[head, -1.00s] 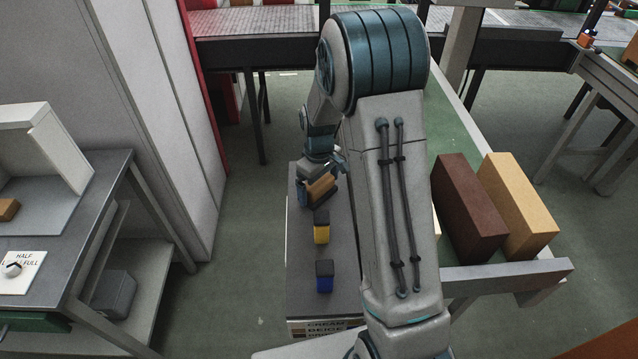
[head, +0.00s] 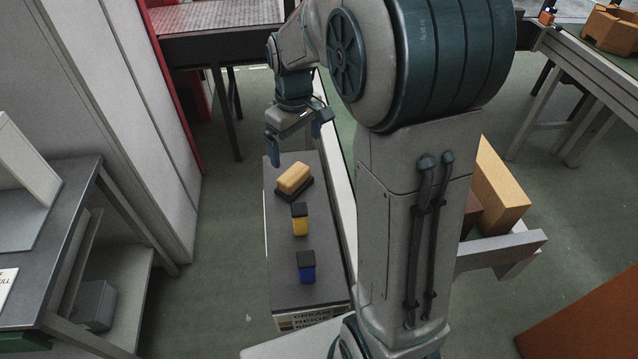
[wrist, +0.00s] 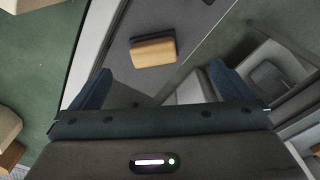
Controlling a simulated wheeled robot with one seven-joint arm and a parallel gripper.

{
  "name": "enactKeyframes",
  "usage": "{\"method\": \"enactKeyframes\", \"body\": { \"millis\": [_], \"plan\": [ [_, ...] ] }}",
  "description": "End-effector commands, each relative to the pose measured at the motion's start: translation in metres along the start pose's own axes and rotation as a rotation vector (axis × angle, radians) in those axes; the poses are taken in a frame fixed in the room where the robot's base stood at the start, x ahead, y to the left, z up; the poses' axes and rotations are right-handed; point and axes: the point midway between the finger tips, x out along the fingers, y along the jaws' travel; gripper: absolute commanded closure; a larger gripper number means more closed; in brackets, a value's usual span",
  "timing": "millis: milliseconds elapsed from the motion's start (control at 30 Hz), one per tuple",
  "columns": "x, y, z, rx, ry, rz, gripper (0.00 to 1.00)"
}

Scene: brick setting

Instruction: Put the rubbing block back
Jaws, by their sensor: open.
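The rubbing block, tan with a dark base (head: 293,180), rests on the far part of the narrow grey-topped stand (head: 283,257). It also shows in the wrist view (wrist: 153,51), with its tan side and dark side both visible. My gripper (head: 296,140) is open and empty, above and a little beyond the block, apart from it. In the wrist view, its two dark blue fingers (wrist: 155,85) are spread wide with nothing between them.
A yellow block with a dark top (head: 300,220) and a blue one with a dark top (head: 306,267) stand nearer on the same stand. A lettered label (head: 312,318) is on its front end. A grey side table (head: 60,215) stands at left. Large tan slab (head: 498,187) is at right.

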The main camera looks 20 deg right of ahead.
Motion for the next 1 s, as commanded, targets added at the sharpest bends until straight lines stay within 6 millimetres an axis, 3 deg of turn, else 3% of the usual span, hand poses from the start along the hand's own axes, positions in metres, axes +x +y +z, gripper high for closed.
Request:
{"method": "enactKeyframes", "body": {
  "millis": [33, 200, 533, 700, 1000],
  "plan": [
    [-0.012, -0.008, 0.015, 0.036, 0.020, 0.009, 0.00],
    [-0.035, -0.032, 0.061, 0.169, 0.073, 0.029, 0.00],
    [-0.044, -0.075, 0.144, 0.406, 0.169, 0.049, 0.00],
    [-0.041, -0.086, 0.165, 0.471, 0.194, 0.051, 0.00],
    [-0.039, -0.088, 0.170, 0.487, 0.199, 0.051, 0.00]
  ]
}}
